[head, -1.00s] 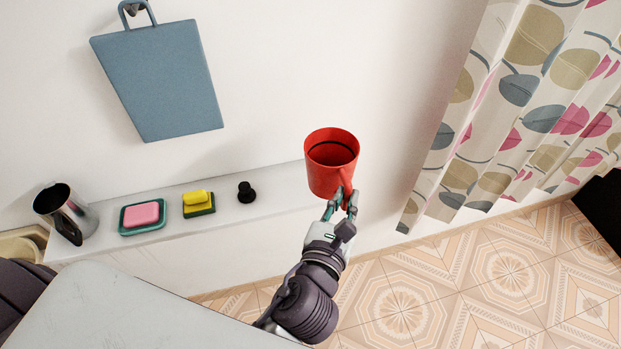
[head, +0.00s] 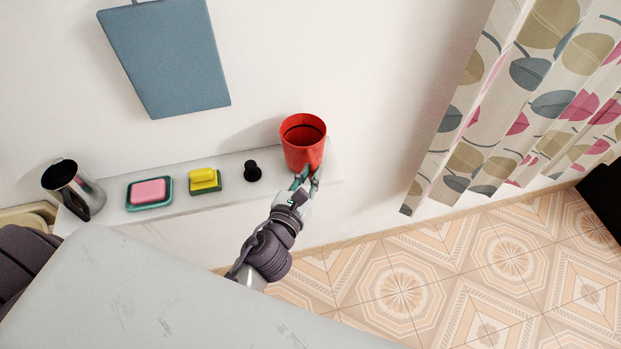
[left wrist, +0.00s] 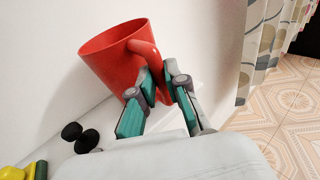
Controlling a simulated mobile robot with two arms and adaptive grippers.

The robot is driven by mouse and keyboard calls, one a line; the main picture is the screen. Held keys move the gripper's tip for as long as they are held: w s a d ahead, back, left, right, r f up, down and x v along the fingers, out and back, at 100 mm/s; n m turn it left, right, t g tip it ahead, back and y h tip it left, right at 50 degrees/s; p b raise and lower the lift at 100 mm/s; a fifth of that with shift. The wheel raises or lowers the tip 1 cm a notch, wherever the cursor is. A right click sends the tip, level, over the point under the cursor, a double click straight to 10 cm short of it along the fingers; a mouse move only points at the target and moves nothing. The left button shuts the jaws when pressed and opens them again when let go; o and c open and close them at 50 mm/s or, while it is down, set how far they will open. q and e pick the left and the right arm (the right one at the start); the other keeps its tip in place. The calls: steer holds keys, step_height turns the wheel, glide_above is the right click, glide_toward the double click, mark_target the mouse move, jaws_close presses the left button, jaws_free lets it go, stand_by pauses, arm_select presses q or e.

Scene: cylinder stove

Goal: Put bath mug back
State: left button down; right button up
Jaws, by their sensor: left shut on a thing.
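The red bath mug (head: 302,150) is upright at the right end of the white wall shelf (head: 225,203). I cannot tell whether its base touches the shelf. My left gripper (head: 306,178) is shut on the mug's handle from the front. In the left wrist view the mug (left wrist: 112,58) tilts in the picture, with its handle between the fingers of my left gripper (left wrist: 158,88). The mug's base is partly hidden behind the fingers. My right gripper is not in view.
On the shelf, left of the mug, stand a black stopper-like object (head: 252,171), a yellow sponge (head: 204,180), a pink soap in a green dish (head: 149,192) and a metal pitcher (head: 72,187). A blue board (head: 166,57) hangs above. A patterned curtain (head: 520,100) hangs to the right.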

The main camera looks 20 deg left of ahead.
arm_select(q)
steer(key=shift+d+f, duration=0.1)
steer(key=shift+f, duration=0.55)
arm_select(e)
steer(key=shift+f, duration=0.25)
arm_select(q)
steer(key=c, duration=1.2)
jaws_free()
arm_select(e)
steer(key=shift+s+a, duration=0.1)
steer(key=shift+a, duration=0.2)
